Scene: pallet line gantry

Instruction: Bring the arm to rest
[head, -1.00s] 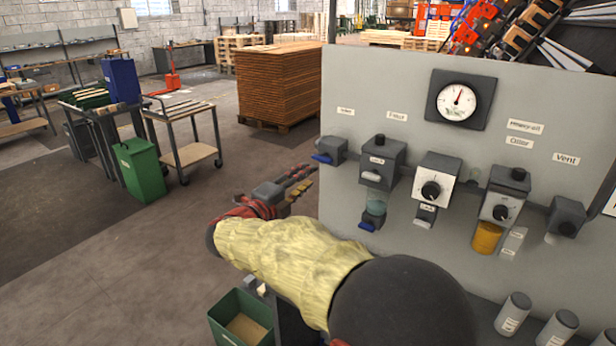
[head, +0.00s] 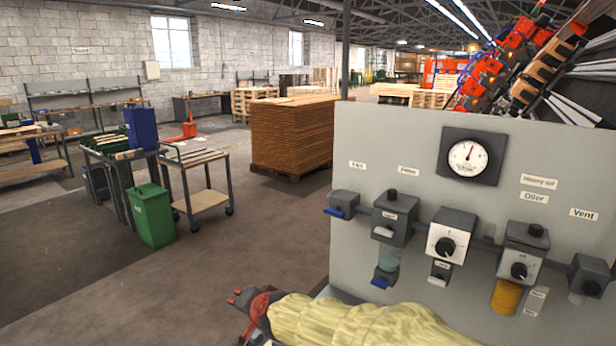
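My arm, in a yellow sleeve, lies across the bottom of the head view. At its left end is my gripper (head: 243,297), red and dark, low in the picture and left of the grey panel. Its fingers are small and partly hidden here, so I cannot tell whether they are open or shut. I see no object in it. It appears apart from the panel.
The grey panel (head: 400,130) with a gauge (head: 468,157), regulators and an oiler (head: 522,248) fills the right side. A cart (head: 205,200), green bin (head: 152,214) and board stack (head: 292,140) stand beyond. Open floor lies at left and centre.

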